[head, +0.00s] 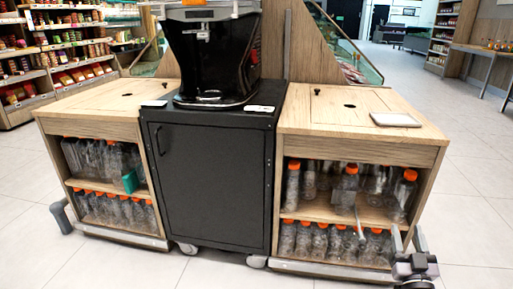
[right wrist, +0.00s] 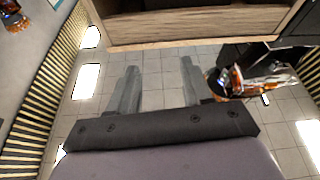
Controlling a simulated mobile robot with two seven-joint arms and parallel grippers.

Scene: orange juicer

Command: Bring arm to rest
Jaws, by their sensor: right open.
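My right gripper (head: 377,222) is low at the right in the head view, in front of the right cabinet's lower shelves. Its dark body shows near the bottom edge. Its two grey fingers stand apart, with nothing between them. In the right wrist view the fingers (right wrist: 157,80) also point away, spread over the tiled floor. I cannot tell whether they touch the cabinet. My left gripper does not show in either view.
A black juicer (head: 215,55) stands on a dark cabinet (head: 208,180). The wooden cabinets at left (head: 100,98) and right (head: 350,130) hold several orange-capped bottles. A flat tray (head: 395,119) lies on the right cabinet. Tiled floor (head: 475,205) is free at right.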

